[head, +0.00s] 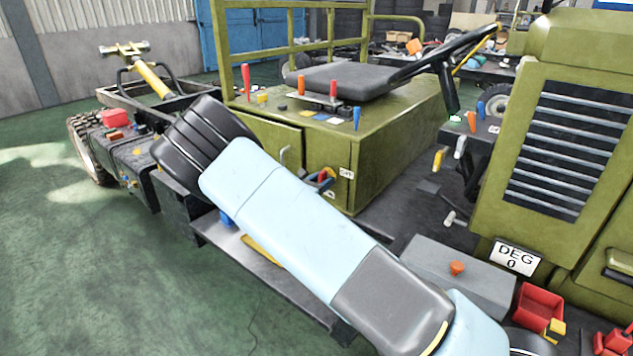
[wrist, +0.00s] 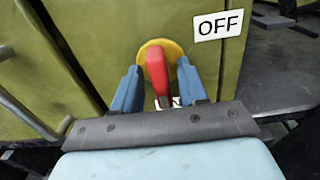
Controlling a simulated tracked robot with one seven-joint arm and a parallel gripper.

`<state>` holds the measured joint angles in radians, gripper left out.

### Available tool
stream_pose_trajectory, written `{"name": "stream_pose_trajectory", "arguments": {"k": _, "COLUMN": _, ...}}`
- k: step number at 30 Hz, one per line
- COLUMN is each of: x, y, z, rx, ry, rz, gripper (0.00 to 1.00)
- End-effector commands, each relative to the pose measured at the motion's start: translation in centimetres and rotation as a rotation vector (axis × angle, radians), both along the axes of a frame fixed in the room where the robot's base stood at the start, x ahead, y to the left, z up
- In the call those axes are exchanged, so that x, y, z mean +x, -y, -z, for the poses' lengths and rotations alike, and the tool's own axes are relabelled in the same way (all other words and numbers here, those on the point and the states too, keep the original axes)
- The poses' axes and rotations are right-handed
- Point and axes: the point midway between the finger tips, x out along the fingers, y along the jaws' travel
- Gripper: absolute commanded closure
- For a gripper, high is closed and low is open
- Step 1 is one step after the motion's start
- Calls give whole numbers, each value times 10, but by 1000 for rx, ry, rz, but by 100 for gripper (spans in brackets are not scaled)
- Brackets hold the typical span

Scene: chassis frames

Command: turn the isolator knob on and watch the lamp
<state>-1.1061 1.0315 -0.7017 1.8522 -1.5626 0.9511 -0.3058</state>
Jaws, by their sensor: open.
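The isolator knob (wrist: 156,68) is a red handle on a round yellow plate, on the olive panel in the wrist view. Its handle stands nearly upright, and a white OFF label (wrist: 218,25) sits to its upper right. My gripper (wrist: 158,78) is open, with one blue finger on each side of the handle. I cannot tell whether either finger touches it. In the head view the knob (head: 322,175) is small and partly hidden by my gripper. I cannot pick out the lamp for certain in either view.
A grey box (head: 440,262) with an orange knob-like top part and a red bin (head: 540,305) stand at the lower right. A metal handle (wrist: 35,115) lies left of my gripper. Green floor at left is clear.

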Motion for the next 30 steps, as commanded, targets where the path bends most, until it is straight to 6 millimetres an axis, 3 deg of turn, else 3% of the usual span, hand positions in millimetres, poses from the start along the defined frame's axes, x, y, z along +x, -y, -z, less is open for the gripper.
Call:
{"name": "stream_pose_trajectory", "arguments": {"k": 5, "x": -13, "y": -11, "z": 0, "rx": 2, "ry": -1, "rz": -2, "gripper": 57}}
{"name": "stream_pose_trajectory", "arguments": {"k": 21, "x": -90, "y": -73, "z": 1, "rx": 1, "ry": -2, "rz": -4, "gripper": 57}}
{"name": "stream_pose_trajectory", "arguments": {"k": 30, "x": -106, "y": -84, "z": 1, "rx": 1, "ry": -1, "rz": -1, "gripper": 57}}
